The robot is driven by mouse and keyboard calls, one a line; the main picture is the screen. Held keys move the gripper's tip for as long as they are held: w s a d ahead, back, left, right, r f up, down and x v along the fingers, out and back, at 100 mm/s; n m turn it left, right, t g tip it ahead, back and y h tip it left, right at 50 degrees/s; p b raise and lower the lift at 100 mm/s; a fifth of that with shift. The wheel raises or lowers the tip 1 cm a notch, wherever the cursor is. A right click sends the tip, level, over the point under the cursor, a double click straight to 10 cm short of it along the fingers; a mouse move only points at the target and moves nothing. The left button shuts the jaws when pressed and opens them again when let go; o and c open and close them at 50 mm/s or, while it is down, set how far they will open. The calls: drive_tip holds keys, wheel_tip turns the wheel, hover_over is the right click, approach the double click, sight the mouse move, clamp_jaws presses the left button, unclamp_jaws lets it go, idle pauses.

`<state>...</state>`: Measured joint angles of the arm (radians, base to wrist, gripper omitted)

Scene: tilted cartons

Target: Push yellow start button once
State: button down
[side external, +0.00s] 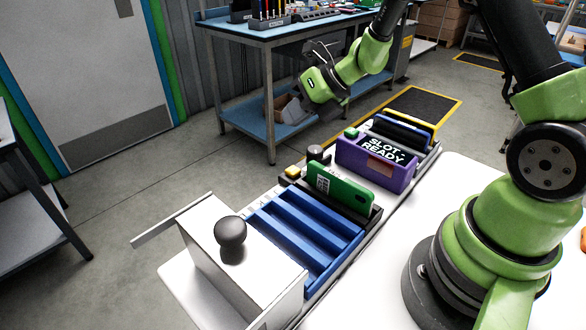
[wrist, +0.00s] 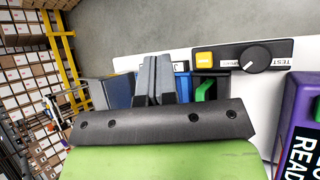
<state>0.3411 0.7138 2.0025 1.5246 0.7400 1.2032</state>
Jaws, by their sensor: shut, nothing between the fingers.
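The yellow start button (side external: 292,171) is a small square at the back edge of the fixture, left of a dark knob. In the wrist view the yellow button (wrist: 204,60) sits at the left end of a black panel with a round knob (wrist: 257,57) marked TEST. My gripper (side external: 333,112) is above and behind the fixture, clear of the button. Its two grey fingers (wrist: 157,67) are together and empty in the wrist view, left of the button. The fingertips are hard to make out in the side view.
A purple box (side external: 362,173) reading SLOT READY, a green upright piece (side external: 340,188) and a blue slotted tray (side external: 300,240) stand along the fixture. A white box (side external: 205,235) with a black knob (side external: 231,232) is at its near end. The air above the button looks free.

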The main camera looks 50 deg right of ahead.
sight(295, 168)
drive_tip(key=shift+f, duration=0.1)
drive_tip(key=shift+f, duration=4.3)
drive_tip(key=shift+f, duration=0.4)
